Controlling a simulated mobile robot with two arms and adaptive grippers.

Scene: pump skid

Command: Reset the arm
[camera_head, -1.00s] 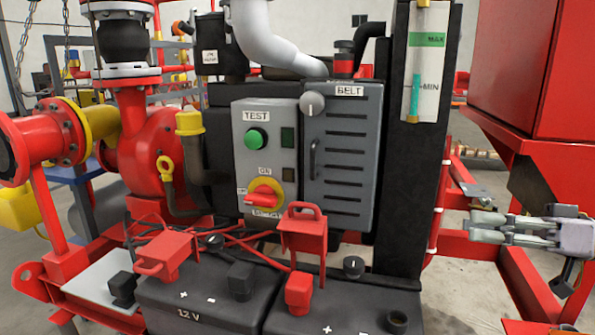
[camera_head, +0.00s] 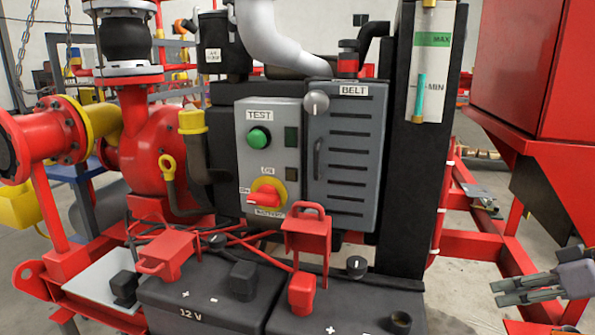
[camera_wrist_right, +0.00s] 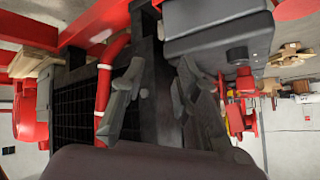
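My right gripper (camera_head: 494,293) is at the lower right in the head view, in front of the red frame and right of the batteries. It points left and holds nothing. In the right wrist view its two dark fingers (camera_wrist_right: 160,65) stand apart with an empty gap between them. My left gripper is not in view.
The grey control box (camera_head: 267,158) with a green button and red rotary switch stands beside the belt cover (camera_head: 343,200). Two black batteries (camera_head: 205,300) lie below. The red frame (camera_head: 482,258) and red cabinet (camera_head: 535,85) are close to my right arm.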

